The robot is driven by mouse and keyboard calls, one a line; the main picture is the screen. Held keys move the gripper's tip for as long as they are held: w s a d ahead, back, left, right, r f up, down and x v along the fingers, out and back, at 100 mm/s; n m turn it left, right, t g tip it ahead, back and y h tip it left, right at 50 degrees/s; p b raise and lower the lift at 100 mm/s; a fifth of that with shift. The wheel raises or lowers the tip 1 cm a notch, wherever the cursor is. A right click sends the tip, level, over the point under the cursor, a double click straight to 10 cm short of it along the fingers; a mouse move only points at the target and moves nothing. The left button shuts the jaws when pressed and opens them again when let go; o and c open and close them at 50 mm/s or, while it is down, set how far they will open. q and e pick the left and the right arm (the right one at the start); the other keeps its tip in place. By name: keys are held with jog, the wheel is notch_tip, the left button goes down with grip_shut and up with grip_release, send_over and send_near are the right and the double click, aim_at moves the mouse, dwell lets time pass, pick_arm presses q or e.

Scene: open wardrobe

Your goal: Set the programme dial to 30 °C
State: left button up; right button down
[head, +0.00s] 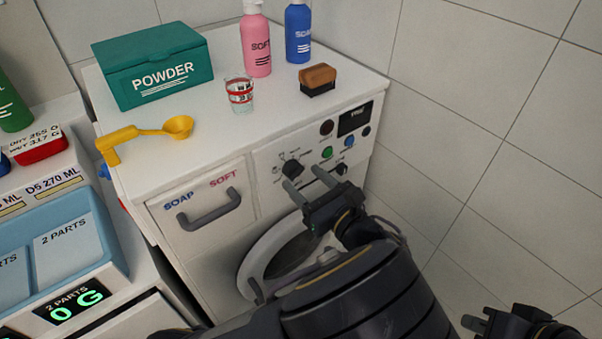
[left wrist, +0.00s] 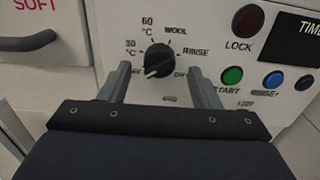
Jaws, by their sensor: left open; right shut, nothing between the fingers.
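The programme dial (left wrist: 158,60) is a black round knob on the white front panel; it also shows in the head view (head: 293,168). Its white mark points to the lower left. The label 30 °C (left wrist: 132,48) is left of it, 60 °C upper left, WOOL upper right, RINSE right; a lower-right label is partly hidden by a finger. My left gripper (left wrist: 160,74) is open, its fingers either side of the dial's lower part in the picture, with nothing held; contact cannot be told. It also shows in the head view (head: 306,180). My right gripper (head: 470,322) is shut and empty at lower right.
Right of the dial are a dark red LOCK button (left wrist: 248,20), a green START button (left wrist: 232,76), a blue button (left wrist: 273,81) and a dark display (left wrist: 295,24). The drawer handle (head: 209,210) sticks out to the left. Bottles, powder box (head: 150,65) and brush (head: 318,79) stand on top.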

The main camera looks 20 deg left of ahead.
aim_at(294, 171)
pick_arm(q)
jog(key=shift+x, duration=1.2)
jog(key=c, duration=1)
jog(key=shift+r+p, duration=0.2)
jog(key=shift+p, duration=0.5)
jog(key=m+p, duration=0.6)
jog(key=p, duration=0.3)
jog(key=shift+m+p, duration=0.3)
jog(key=shift+p, duration=0.05)
jog(key=shift+f+m+p, duration=0.2)
jog(key=shift+m+p, duration=1.35)
jog(key=shift+m, duration=0.05)
